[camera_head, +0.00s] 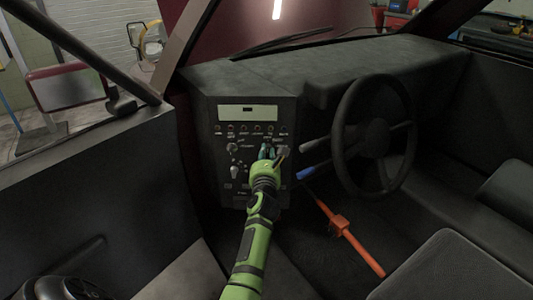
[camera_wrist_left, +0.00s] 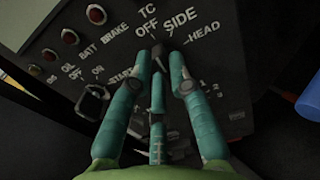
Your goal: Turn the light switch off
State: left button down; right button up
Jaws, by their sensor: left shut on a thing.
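The light switch (camera_wrist_left: 160,56) is a small dark knob on the black dash panel (camera_head: 205,125), mostly hidden between my fingers. White labels OFF, SIDE and HEAD fan out around it in the left wrist view. Which label it points to cannot be told. My left gripper (camera_wrist_left: 160,62), with teal fingers, is shut on the switch, two fingers on either side and one below. In the head view my left gripper (camera_head: 271,149) reaches the right part of the panel. My right gripper is not in view.
An orange lever (camera_head: 355,243) rises from the floor.

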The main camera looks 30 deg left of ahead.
pick_arm(q)
jog(key=shift+n, duration=0.4)
jog(key=c, duration=1.1)
grip_release()
jog(key=shift+c, duration=0.2)
jog(key=v, duration=0.7)
jog(key=shift+s, duration=0.25)
jog(key=shift+d+f, duration=0.1)
jog(key=shift+f, duration=0.05)
